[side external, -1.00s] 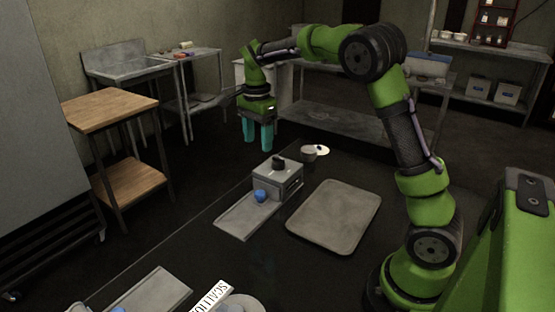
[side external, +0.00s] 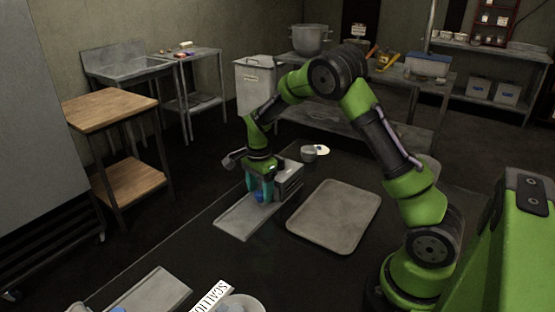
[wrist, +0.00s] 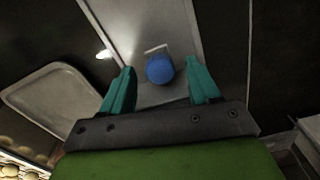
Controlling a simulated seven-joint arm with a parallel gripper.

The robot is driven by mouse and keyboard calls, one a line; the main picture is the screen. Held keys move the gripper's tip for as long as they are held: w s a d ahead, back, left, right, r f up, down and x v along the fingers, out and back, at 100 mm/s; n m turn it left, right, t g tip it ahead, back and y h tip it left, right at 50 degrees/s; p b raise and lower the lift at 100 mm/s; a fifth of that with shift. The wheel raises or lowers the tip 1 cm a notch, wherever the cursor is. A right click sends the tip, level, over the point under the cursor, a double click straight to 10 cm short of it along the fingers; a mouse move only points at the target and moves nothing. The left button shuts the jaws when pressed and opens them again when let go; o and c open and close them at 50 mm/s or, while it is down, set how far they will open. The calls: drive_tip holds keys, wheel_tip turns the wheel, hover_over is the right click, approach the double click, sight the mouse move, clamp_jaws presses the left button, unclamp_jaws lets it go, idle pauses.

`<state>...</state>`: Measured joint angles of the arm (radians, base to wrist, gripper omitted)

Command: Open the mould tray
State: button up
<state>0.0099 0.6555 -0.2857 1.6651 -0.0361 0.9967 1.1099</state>
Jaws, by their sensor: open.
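A small grey metal box (side external: 290,180) stands at the back end of a long flat grey plate (side external: 238,221). A round blue knob (side external: 258,197) sits at the front of the box and shows clearly in the wrist view (wrist: 160,68). I cannot tell which grey part is the mould tray. My gripper (side external: 259,194) is low in front of the box, with its teal fingers pointing down. In the wrist view my gripper (wrist: 161,70) is open, one finger on each side of the knob, with gaps visible. The arm partly hides the box.
A flat grey tray (side external: 334,217) lies right of the box. Another grey plate (side external: 152,291) lies at the front left. The dark table between is mostly clear.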

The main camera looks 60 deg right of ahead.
drive_tip(key=shift+f, duration=0.1)
clamp_jaws()
drive_tip(key=a, duration=1.1)
drive_tip(key=shift+a, duration=0.3)
unclamp_jaws()
wheel_tip(320, 180, up, 17)
idle(0.4)
